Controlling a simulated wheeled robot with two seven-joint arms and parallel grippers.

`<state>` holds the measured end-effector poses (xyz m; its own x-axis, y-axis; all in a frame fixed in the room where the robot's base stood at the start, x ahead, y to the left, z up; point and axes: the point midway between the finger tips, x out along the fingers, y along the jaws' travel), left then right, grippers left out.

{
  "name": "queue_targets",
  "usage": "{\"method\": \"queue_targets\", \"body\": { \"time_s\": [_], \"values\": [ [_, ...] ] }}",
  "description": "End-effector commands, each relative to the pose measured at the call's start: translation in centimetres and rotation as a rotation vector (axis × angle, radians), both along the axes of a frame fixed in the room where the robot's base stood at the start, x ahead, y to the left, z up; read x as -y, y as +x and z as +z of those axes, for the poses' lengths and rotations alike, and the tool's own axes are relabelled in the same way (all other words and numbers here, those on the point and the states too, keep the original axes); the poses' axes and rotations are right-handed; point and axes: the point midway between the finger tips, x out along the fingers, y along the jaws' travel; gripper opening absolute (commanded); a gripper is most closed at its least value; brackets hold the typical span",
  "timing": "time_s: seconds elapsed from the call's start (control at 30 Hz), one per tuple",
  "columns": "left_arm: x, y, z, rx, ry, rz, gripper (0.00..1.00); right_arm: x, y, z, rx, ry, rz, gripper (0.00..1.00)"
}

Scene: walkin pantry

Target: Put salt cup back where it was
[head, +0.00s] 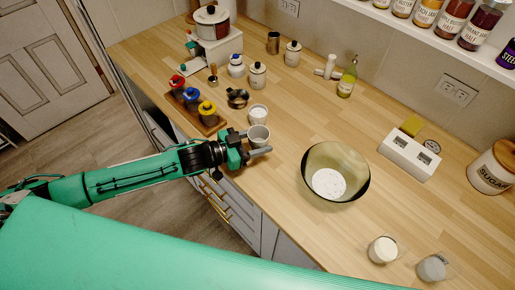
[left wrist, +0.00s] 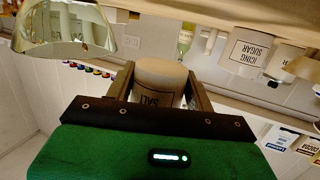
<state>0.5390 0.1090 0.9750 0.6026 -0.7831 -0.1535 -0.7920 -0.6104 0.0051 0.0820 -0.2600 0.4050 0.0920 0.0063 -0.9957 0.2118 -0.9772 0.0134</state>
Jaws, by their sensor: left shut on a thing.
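The salt cup (head: 258,133) is a small pale cup near the front edge of the wooden counter. In the left wrist view, which is upside down, the salt cup (left wrist: 158,85) shows its SALT label between the two fingers. My left gripper (head: 259,145) is shut on it, one finger on either side. Whether the cup's base touches the counter I cannot tell. A similar cup (head: 258,112) with white contents stands just behind it. My right gripper is not in view.
A glass bowl (head: 314,163) with white powder stands to the right. A wooden rack (head: 198,110) with coloured-topped jars is to the left, and a small dark pan (head: 237,97) is behind. Two small cups (head: 382,250) stand at the front right. Counter between cup and bowl is clear.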

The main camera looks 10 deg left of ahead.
Motion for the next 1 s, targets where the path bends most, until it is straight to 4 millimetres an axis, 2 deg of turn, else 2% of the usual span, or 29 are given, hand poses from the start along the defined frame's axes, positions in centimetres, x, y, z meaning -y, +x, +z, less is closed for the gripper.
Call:
{"method": "queue_targets", "body": {
  "time_s": [0.17, 0.4, 0.87, 0.9, 0.97, 1.0],
  "values": [
    [0.0, 0.1, -1.4, 0.000, -0.001, 0.001, 0.29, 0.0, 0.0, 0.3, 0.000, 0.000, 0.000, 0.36],
    [0.0, 0.1, -4.6, -0.001, -0.001, 0.001, 0.29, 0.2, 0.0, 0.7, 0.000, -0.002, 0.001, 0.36],
    [0.0, 0.1, -5.5, 0.001, -0.001, 0.001, 0.29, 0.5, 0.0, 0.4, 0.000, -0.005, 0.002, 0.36],
    [0.0, 0.0, -5.3, 0.002, 0.000, 0.001, 0.61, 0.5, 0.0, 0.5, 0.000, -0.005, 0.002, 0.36],
    [0.0, 0.0, -5.3, 0.002, 0.000, 0.001, 0.73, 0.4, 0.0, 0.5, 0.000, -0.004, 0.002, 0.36],
    [0.0, 0.0, -5.3, 0.001, -0.001, 0.001, 0.76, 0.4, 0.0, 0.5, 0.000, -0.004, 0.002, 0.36]
  ]
}}
